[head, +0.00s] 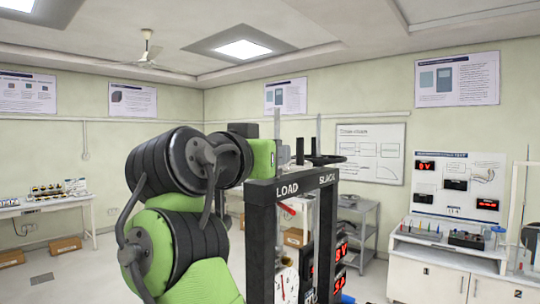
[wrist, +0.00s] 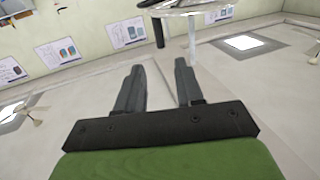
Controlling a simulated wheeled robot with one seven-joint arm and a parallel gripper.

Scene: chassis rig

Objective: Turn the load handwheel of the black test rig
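The black test rig (head: 262,240) stands upright in the head view, with the words LOAD and SLACK on its top beam (head: 290,188). A dark handwheel (head: 326,160) sits above the beam on the SLACK side; a second wheel over LOAD cannot be made out clearly. My green-backed gripper is beside the rig's top, left of that handwheel, partly hidden by my arm. In the wrist view, my gripper (wrist: 162,88) is open with nothing between its fingers. A pale round disc (wrist: 200,6), with a dark peg and pale post, is cut off at the top edge, apart from the fingertips.
A grey shelf trolley (head: 364,230) stands behind the rig. A white bench (head: 440,270) with display panels is at the right, and a table (head: 45,205) with equipment is at the far left. Open floor lies at the left.

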